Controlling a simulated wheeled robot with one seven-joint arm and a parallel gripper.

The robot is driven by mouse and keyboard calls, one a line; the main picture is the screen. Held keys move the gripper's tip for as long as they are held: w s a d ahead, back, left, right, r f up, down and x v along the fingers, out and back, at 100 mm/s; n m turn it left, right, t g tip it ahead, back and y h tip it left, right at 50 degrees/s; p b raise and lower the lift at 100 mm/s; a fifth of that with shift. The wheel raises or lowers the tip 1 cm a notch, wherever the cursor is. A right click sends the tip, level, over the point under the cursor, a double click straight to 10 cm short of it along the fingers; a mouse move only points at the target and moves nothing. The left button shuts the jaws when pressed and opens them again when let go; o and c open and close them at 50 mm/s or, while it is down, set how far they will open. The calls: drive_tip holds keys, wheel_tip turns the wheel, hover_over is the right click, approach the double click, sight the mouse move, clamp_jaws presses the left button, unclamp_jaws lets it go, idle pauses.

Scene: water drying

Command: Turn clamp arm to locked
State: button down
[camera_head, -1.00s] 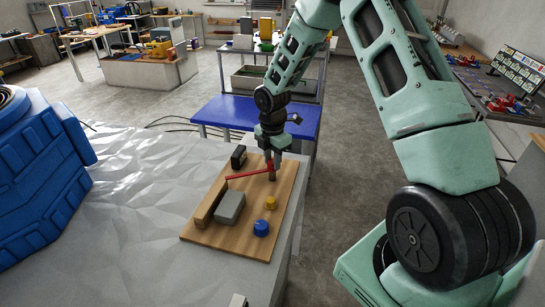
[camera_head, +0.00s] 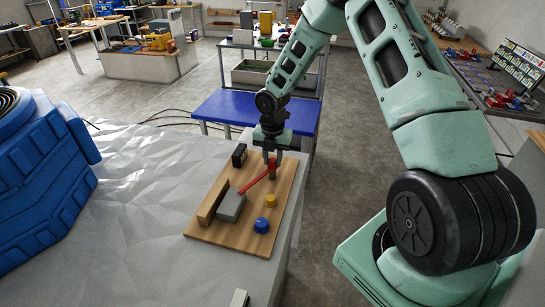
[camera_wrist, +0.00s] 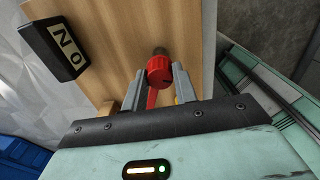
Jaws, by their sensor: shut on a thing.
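The red clamp arm (camera_head: 258,182) is a thin bar on a wooden board. It runs from a round red hub under my gripper down-left to the grey block (camera_head: 231,207), its free end at or over the block's far edge; contact cannot be told. My gripper (camera_head: 271,164) points down at the hub end. In the wrist view the red ribbed hub (camera_wrist: 158,70) sits between the fingertips, and my gripper (camera_wrist: 162,82) is shut on it. Part of the red bar shows below the hub between the fingers.
The wooden board (camera_head: 237,236) lies near the grey table's right edge. A wooden strip (camera_head: 213,200) stands left of the grey block. Yellow (camera_head: 270,200) and blue (camera_head: 261,225) knobs sit to its right. A black lettered box (camera_wrist: 55,49) stands at the board's far left.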

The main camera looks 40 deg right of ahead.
drive_tip(key=shift+w, duration=0.1)
drive_tip(key=c, duration=1.1)
unclamp_jaws()
wheel_tip(320, 180, up, 18)
drive_tip(key=b, duration=0.3)
drive_tip(key=shift+f, duration=0.25)
